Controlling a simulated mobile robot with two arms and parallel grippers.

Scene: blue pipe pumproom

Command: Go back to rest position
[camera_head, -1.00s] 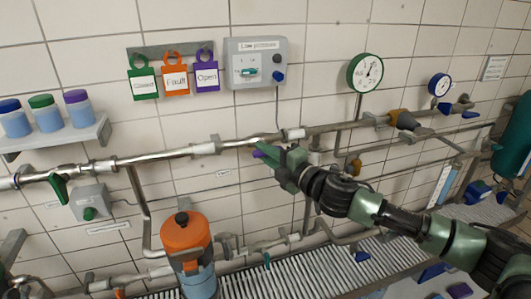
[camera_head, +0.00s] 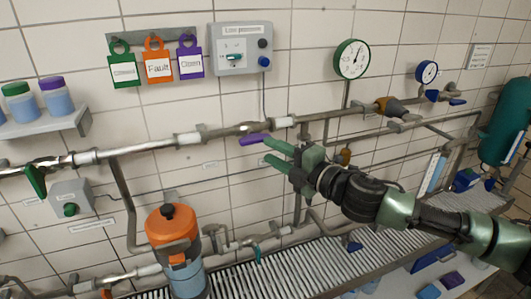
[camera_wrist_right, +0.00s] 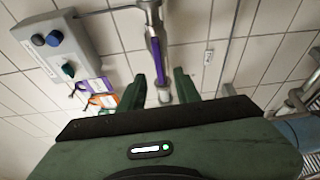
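My right gripper (camera_head: 267,152) is in front of the pipe in the middle of the head view. Its two green fingers are apart with nothing between them. A purple valve handle (camera_head: 254,138) on the upper pipe lies just beyond and above the fingertips. In the right wrist view, the open gripper (camera_wrist_right: 160,90) points at the wall, and the purple handle (camera_wrist_right: 155,58) shows ahead of the gap between the fingers. The handle looks free of the fingers. My left gripper is in neither view.
The steel pipe (camera_head: 152,146) runs along the tiled wall. A grey control box (camera_head: 220,58), hanging tags (camera_head: 159,68) and a green-rimmed gauge (camera_head: 352,59) are above. An orange-topped container (camera_head: 170,227) stands lower left. A slatted grey surface (camera_head: 310,262) runs below.

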